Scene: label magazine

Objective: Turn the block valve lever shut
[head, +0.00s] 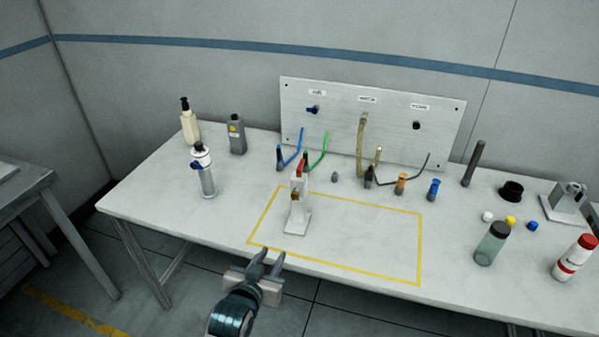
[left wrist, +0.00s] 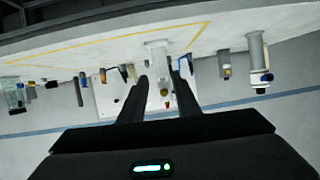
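The block valve stands on a white bracket (head: 297,215) at the left part of the yellow-taped rectangle. Its red lever (head: 301,166) is at the top, and a brass-coloured part (head: 295,197) shows below it. My left gripper (head: 272,260) is open and empty in front of the table's front edge, apart from the valve and pointing towards it. In the left wrist view, which is upside down, the bracket (left wrist: 157,55) shows beyond and between my open fingers (left wrist: 158,95). The lever's exact angle is hard to tell. My right gripper is not in view.
A panel (head: 390,105) with hoses stands at the back. A dispenser bottle (head: 190,122), a grey bottle (head: 236,135) and a white canister (head: 205,172) stand left. A green bottle (head: 491,246) and a red-capped bottle (head: 574,258) stand right. The taped area (head: 355,240) right of the valve is clear.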

